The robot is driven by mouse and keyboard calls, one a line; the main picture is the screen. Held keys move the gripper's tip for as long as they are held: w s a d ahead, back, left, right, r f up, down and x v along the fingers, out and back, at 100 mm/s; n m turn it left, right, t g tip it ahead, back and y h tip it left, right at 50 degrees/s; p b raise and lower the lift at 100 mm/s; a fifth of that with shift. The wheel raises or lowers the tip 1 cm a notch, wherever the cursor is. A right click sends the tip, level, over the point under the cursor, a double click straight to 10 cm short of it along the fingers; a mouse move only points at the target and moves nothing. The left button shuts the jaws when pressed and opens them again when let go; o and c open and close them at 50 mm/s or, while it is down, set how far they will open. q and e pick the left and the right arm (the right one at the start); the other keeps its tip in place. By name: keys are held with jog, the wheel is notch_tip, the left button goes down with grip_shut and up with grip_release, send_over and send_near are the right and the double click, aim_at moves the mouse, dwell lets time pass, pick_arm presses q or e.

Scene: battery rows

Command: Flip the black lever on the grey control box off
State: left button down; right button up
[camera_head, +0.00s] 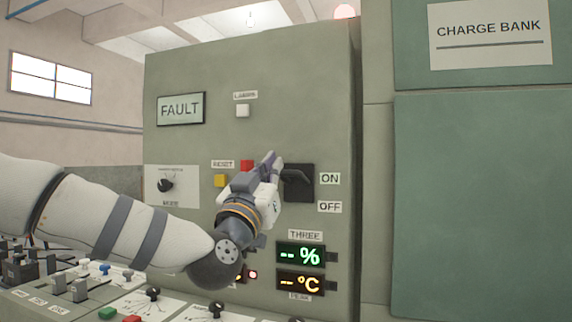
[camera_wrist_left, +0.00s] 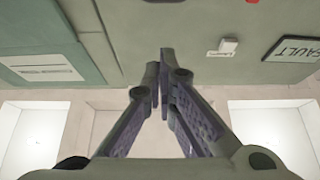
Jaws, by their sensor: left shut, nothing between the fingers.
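The grey control box (camera_head: 330,80) stands upright in front of me. Its black lever (camera_head: 297,177) sits on a dark plate, between the ON and OFF labels at its right; the handle looks near the upper, ON side, though its exact tilt is hard to tell. My left gripper (camera_head: 272,158) is shut and empty, fingertips pointing up just left of the lever plate. I cannot tell whether it touches the lever. In the left wrist view the closed fingertips (camera_wrist_left: 161,72) show with nothing between them; the lever is not visible there. My right gripper is not in view.
A FAULT sign (camera_head: 181,108), a white button (camera_head: 243,110), a red button (camera_head: 247,164) and a yellow button (camera_head: 220,181) are on the box. A knob (camera_head: 166,185) is at left, a display (camera_head: 300,255) below the lever. A control desk (camera_head: 60,300) fills the lower left.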

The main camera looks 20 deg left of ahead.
pick_arm(q)
jog(key=w+b, duration=0.1)
jog(key=w, duration=0.7)
jog(key=shift+d+r, duration=0.15)
jog(key=shift+r, duration=0.25)
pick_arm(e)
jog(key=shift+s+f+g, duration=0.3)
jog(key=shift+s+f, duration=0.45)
pick_arm(q)
jog(key=shift+f, duration=0.1)
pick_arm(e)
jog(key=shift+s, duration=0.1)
